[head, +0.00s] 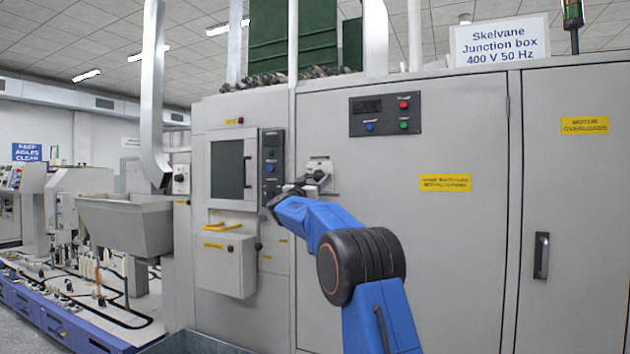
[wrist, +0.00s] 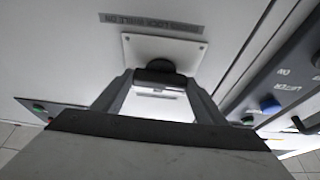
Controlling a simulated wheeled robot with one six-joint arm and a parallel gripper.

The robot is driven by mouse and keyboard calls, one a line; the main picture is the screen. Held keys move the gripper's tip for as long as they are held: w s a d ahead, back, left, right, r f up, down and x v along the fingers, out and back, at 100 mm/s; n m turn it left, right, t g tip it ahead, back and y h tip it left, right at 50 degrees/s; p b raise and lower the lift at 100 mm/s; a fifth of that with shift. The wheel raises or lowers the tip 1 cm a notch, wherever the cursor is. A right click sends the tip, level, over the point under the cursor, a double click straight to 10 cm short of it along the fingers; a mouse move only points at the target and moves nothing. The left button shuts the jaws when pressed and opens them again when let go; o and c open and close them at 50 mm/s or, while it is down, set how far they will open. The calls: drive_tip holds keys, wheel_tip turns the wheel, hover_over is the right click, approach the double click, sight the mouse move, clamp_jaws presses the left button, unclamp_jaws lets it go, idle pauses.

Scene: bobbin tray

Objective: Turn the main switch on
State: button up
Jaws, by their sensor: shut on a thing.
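The main switch is a dark knob on a pale square plate on the grey cabinet. Its plate (head: 320,163) shows just above my gripper in the head view. In the wrist view the plate (wrist: 134,46) and the dark knob (wrist: 158,66) are straight ahead. My gripper (head: 308,186) is at the switch, and it also shows in the wrist view (wrist: 157,80). Its two fingers are on either side of the knob's handle and shut on it. The fingers partly hide the handle, and I cannot tell its exact angle.
A dark button panel (head: 272,157) is close to the left of the switch, and it shows at right in the wrist view (wrist: 288,84). Another button panel (head: 385,115) is higher up to the right. A screen (head: 232,168) and a wall box (head: 226,266) are further left.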

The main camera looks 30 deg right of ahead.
drive_tip(key=shift+w+m, duration=0.1)
drive_tip(key=shift+m, duration=0.2)
drive_tip(key=m+g, duration=0.2)
drive_tip(key=m, duration=0.2)
drive_tip(key=m+g+h, duration=0.1)
drive_tip(key=m+g, duration=0.1)
drive_tip(key=m, duration=0.1)
drive_tip(key=m+g, duration=0.2)
drive_tip(key=m, duration=0.2)
drive_tip(key=shift+w+a+r+m+h, duration=0.1)
drive_tip(key=shift+w+a+m+h, duration=0.1)
drive_tip(key=shift+m+h, duration=0.15)
drive_tip(key=m+g, duration=0.1)
drive_tip(key=m, duration=0.1)
drive_tip(key=m+y, duration=0.1)
drive_tip(key=m, duration=0.2)
drive_tip(key=shift+r+g, duration=0.1)
drive_tip(key=shift+g, duration=0.3)
drive_tip(key=shift+r+m+g+y, duration=0.1)
drive_tip(key=shift+m+g+y, duration=0.45)
drive_tip(key=shift+m, duration=1.6)
drive_tip(key=o, duration=1.1)
drive_tip(key=shift+c, duration=0.2)
